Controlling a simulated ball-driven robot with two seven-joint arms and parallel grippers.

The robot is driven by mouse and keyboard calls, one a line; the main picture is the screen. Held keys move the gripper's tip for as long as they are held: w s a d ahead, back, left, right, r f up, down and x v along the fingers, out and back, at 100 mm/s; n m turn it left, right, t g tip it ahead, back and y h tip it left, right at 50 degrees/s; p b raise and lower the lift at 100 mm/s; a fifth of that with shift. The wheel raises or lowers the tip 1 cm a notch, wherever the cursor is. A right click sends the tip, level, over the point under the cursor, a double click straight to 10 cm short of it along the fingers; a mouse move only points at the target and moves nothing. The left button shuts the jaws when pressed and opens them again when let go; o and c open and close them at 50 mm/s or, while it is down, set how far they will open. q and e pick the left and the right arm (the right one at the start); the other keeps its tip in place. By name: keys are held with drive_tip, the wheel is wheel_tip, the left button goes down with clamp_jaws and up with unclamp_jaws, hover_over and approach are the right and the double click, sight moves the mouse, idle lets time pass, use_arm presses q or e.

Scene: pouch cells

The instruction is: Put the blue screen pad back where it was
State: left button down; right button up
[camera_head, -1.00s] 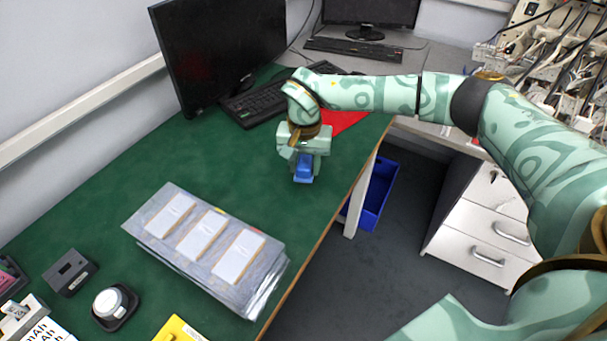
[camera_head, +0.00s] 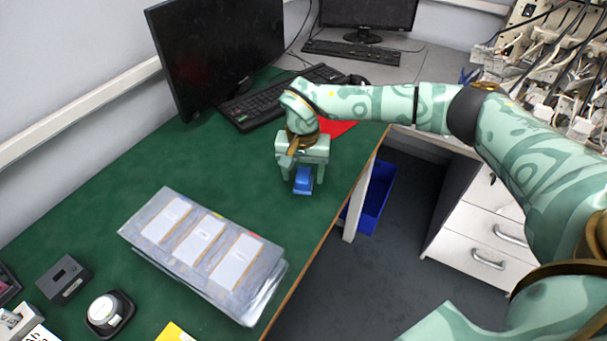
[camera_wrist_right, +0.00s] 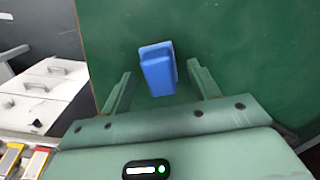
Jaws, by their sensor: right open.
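The blue screen pad (camera_head: 303,181) is a small blue block on the green table, near its right edge. My right gripper (camera_head: 302,176) is above it with its fingers apart, one on each side of the pad. In the right wrist view the pad (camera_wrist_right: 158,68) lies between and a little beyond the open fingertips (camera_wrist_right: 160,78), with a gap on each side. My left gripper is not in view.
A stack of grey pouches (camera_head: 150,245) with white labels lies on the green table (camera_head: 215,175). A red sheet (camera_head: 338,127) lies behind my right gripper, near a keyboard (camera_head: 255,108) and monitor (camera_head: 225,60). A blue bin (camera_head: 376,205) stands below the table's right edge.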

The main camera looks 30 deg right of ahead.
sight(303, 176)
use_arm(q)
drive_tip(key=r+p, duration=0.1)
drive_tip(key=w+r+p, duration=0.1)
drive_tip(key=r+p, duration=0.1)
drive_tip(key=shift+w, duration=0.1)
use_arm(e)
wheel_tip(303, 176, up, 11)
drive_tip(key=shift+f, duration=0.2)
drive_tip(key=shift+s, duration=0.1)
idle(1.0)
